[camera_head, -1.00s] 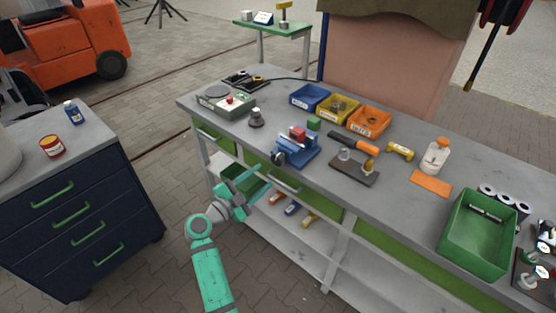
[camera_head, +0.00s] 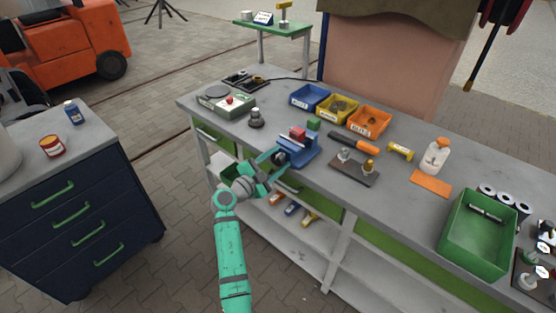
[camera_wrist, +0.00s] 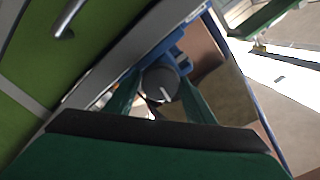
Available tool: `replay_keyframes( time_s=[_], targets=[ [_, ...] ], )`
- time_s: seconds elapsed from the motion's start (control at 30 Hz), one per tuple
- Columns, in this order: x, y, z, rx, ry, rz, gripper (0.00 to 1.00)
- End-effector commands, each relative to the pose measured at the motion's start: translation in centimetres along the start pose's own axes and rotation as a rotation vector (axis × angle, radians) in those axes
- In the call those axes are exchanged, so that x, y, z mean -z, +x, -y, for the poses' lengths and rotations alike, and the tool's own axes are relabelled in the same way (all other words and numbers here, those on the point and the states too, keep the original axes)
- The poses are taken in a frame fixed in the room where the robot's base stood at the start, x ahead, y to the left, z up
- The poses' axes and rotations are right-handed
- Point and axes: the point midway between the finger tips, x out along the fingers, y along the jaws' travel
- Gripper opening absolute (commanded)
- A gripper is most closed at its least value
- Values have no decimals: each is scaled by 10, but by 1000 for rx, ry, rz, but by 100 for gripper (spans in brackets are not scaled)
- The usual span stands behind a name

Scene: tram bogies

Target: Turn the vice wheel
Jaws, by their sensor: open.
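The blue vice (camera_head: 303,151) stands at the near edge of the grey workbench, with a red block (camera_head: 297,132) at its top. Its dark round wheel (camera_head: 280,158) faces the front edge. In the wrist view the wheel (camera_wrist: 161,82) is a dark disc with a white mark, beside the blue vice body (camera_wrist: 170,45). My gripper (camera_head: 277,166) is open at the wheel. In the wrist view its two green fingers (camera_wrist: 158,92) lie on either side of the disc. I cannot tell whether they touch it.
A dark drawer cabinet (camera_head: 85,205) stands at left.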

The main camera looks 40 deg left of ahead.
Motion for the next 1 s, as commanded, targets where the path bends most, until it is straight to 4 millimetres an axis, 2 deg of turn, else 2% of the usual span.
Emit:
replay_keyframes(
  time_s=[0.23, 0.27, 0.37, 0.4, 0.73, 1.0],
  targets=[
    [0, 1, 0, 0, 0, 0, 49],
    [0, 1, 0, 0, 0, 0, 46],
    [0, 1, 0, 0, 0, 0, 23],
    [0, 1, 0, 0, 0, 0, 18],
    [0, 0, 0, 1, -36, 0, 19],
    [0, 0, 1, 0, -192, 0, 19]
  ],
)
